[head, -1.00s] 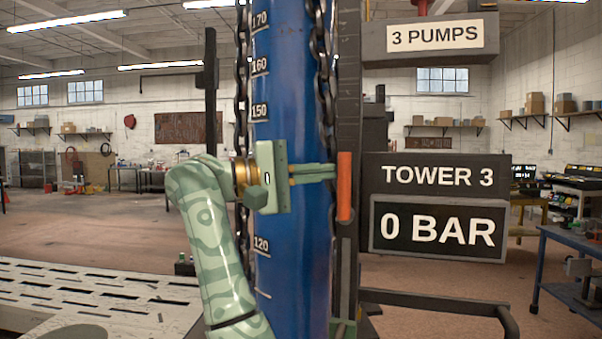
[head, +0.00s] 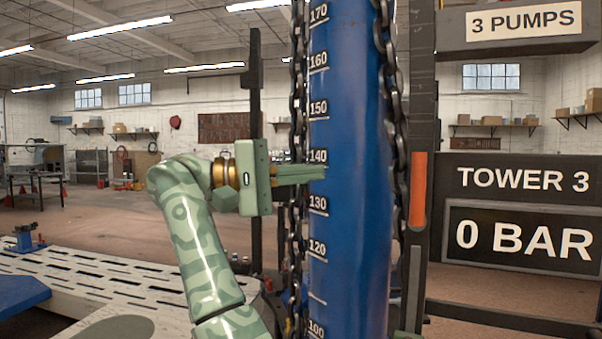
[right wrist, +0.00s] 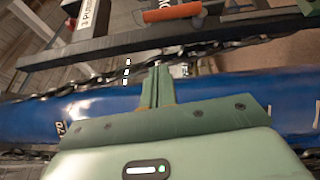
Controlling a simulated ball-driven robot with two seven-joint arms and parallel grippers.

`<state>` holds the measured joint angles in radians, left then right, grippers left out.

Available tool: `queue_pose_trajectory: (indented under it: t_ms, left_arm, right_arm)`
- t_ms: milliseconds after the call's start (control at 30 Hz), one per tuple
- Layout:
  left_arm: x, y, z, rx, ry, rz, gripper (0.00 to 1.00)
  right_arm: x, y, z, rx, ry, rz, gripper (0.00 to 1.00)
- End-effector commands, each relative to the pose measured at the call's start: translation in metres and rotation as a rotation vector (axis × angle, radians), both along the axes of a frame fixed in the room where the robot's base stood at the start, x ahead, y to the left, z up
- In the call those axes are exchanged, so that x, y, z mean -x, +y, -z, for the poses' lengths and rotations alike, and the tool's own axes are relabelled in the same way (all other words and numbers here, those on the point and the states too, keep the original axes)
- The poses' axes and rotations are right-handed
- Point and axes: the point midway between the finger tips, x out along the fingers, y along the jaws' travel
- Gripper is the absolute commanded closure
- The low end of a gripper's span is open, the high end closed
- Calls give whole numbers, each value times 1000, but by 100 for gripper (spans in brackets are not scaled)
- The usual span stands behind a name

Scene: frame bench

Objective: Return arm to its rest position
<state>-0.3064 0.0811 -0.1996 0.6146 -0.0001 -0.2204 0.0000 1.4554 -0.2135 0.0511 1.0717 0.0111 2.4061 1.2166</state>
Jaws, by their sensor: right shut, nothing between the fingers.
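My right gripper (head: 322,172) is on a green camouflage arm in the middle of the head view. Its fingers are shut and empty, pointing right in front of the blue scaled column (head: 350,230) near the 140 mark. In the right wrist view the shut fingers (right wrist: 158,72) stand over the blue column (right wrist: 95,108). The orange handle (head: 418,190) is to the right of the fingertips, with a clear gap. It also shows at the top of the right wrist view (right wrist: 172,12). My left gripper is not in view.
Chains (head: 297,200) hang on both sides of the column. The sign "TOWER 3" (head: 525,180) and the "0 BAR" display (head: 524,238) are at the right. A slotted white platform (head: 110,285) lies at lower left. Open floor stretches behind it.

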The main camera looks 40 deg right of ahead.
Motion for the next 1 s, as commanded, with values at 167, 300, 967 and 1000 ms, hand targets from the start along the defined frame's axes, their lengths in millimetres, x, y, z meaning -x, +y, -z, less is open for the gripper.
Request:
queue_pose_trajectory:
  t_ms: [167, 300, 967, 1000]
  left_arm:
    - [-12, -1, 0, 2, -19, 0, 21]
    - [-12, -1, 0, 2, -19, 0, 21]
    - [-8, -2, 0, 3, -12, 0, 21]
    - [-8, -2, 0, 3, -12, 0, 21]
  right_arm:
    - [-3, 6, 0, 1, 0, 0, 100]
    - [-3, 6, 0, 1, 0, 0, 100]
    - [-9, 36, -74, 102, 690, 231, 100]
    - [-21, 48, -91, 146, 869, 321, 100]
